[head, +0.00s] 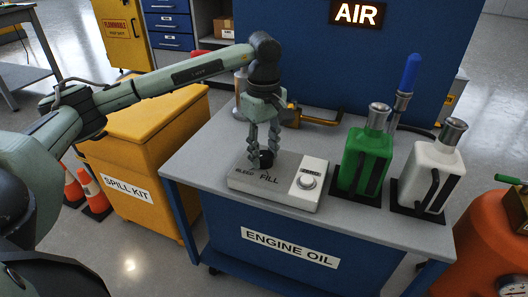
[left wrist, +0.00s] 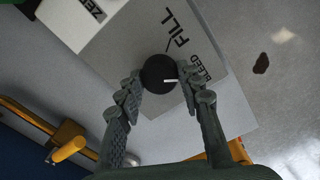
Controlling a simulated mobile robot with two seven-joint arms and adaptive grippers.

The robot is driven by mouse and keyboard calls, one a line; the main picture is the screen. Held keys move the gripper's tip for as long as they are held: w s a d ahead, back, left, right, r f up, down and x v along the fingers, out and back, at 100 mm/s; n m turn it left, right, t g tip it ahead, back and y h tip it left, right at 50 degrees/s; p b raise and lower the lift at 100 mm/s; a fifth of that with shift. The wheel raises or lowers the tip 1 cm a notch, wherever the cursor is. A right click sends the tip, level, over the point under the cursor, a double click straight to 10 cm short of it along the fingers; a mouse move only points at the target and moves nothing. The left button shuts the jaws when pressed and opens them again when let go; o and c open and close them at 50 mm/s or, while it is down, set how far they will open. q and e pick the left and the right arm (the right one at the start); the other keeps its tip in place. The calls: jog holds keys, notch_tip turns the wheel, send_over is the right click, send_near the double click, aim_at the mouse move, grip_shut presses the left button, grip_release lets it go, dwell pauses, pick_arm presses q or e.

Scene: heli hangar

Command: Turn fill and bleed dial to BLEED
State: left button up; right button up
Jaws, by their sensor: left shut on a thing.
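The fill and bleed dial is a black round knob (head: 266,159) on a pale control box (head: 245,180) on the table. My left gripper (head: 264,150) reaches down from above and is shut on the knob. In the left wrist view the knob (left wrist: 158,72) sits between the tips of the left gripper (left wrist: 161,84). Its white pointer mark points right, toward the BLEED label (left wrist: 201,67) side and away from the FILL label (left wrist: 174,30). In the head view the fingers partly hide the knob. My right gripper is not in view.
Green (head: 372,150) and white (head: 440,160) oil jugs stand to the right on the blue ENGINE OIL table (head: 200,150). A brass-coloured bent handle (head: 318,120) is behind. A yellow SPILL KIT bin (head: 150,125) stands left.

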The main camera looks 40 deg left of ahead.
aim_at(264, 155)
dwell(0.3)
pick_arm(q)
jog(key=o, duration=1.2)
jog(key=shift+c, duration=0.2)
jog(key=shift+r, duration=0.1)
notch_tip(264, 155, up, 12)
